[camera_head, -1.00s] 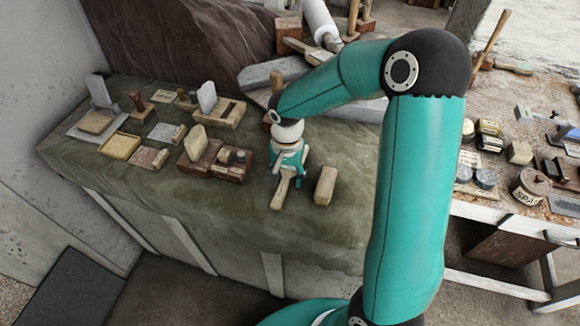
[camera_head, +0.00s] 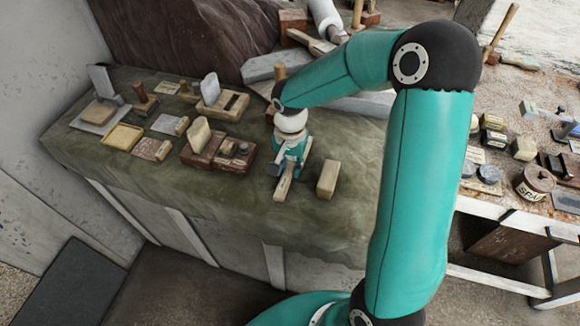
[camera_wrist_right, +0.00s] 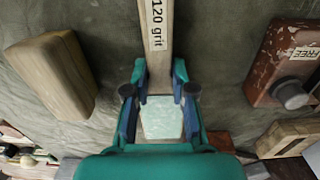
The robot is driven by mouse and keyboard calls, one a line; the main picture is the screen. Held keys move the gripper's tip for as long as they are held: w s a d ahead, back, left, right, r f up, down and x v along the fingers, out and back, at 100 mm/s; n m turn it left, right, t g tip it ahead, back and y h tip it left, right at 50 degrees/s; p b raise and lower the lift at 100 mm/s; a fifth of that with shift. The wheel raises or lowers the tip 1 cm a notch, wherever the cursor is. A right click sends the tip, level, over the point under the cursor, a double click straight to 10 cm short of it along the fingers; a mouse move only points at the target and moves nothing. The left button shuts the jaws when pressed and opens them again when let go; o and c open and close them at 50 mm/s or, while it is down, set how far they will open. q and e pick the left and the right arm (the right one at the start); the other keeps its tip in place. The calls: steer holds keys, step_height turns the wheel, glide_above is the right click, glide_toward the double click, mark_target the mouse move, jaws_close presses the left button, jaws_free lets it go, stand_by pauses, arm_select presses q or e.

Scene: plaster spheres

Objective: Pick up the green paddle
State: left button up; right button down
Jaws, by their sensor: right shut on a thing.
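The paddle (camera_head: 284,186) lies on the green cloth of the bench, its pale wooden handle end pointing toward the front edge. In the right wrist view its handle (camera_wrist_right: 158,40) is marked "120 grit", and a pale green pad (camera_wrist_right: 162,120) shows between my fingers. My right gripper (camera_head: 288,168) reaches down over the paddle from above. In the wrist view the right gripper (camera_wrist_right: 160,90) has one finger on each side of the paddle and is shut on it. I cannot see a gap under the paddle. My left gripper is not in view.
A pale wooden block (camera_head: 327,179) stands close to the right of the paddle. A reddish wooden holder (camera_head: 217,152) is to its left. More blocks and trays lie farther left. The cloth (camera_head: 215,212) in front is clear. A second table (camera_head: 505,203) stands at the right.

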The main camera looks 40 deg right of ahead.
mark_target(290, 167)
step_height(290, 167, up, 20)
steer(key=shift+f+b, duration=0.25)
steer(key=shift+b, duration=0.15)
steer(key=c, duration=1.5)
jaws_free()
jaws_close()
